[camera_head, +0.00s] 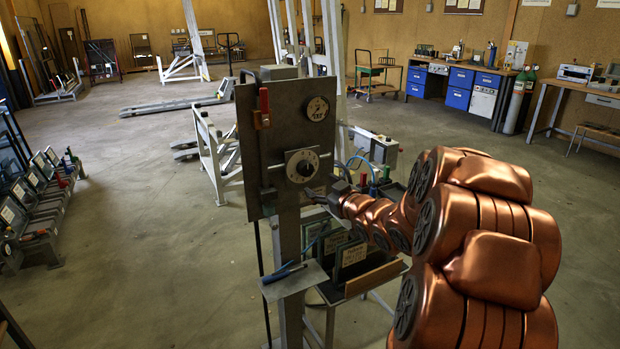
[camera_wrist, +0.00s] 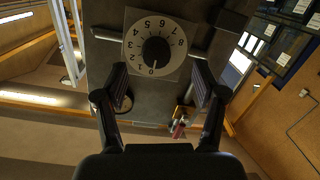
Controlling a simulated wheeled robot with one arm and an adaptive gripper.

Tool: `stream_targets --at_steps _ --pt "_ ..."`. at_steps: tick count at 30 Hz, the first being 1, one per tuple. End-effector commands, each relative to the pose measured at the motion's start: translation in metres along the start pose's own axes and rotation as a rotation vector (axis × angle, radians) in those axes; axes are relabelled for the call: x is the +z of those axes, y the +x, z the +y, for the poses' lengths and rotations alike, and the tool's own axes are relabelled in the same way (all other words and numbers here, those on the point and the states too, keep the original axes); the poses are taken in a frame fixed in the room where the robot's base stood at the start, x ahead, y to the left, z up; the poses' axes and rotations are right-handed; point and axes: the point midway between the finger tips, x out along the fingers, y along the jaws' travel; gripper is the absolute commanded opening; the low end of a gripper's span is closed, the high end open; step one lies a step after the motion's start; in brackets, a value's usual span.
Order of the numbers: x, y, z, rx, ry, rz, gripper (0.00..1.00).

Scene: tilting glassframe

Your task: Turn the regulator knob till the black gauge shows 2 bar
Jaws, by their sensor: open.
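In the wrist view the gauge (camera_wrist: 126,104) is partly hidden behind a finger. My gripper (camera_head: 318,196) is just below and right of the dial plate. In the wrist view my gripper (camera_wrist: 160,82) is open and empty, its fingers apart from the knob.
A red-handled fitting (camera_head: 264,108) sits on the panel's upper left. A small shelf (camera_head: 294,281) juts from the post below. A rack with framed panes (camera_head: 350,255) stands under my arm. The floor (camera_head: 130,240) left of the panel is clear.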

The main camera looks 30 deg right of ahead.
Motion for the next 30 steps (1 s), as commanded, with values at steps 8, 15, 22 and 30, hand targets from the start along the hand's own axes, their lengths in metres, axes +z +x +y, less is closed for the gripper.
stream_targets --at_steps 8,15,22,30 --pt "-0.005 0.000 0.009 -0.014 0.010 0.106 0.70" --pt "-0.009 0.023 0.008 -0.016 0.009 0.108 0.70" --pt "-0.012 0.054 0.007 -0.016 0.009 0.109 0.70" --pt "-0.012 0.073 0.008 -0.014 0.011 0.105 0.70"
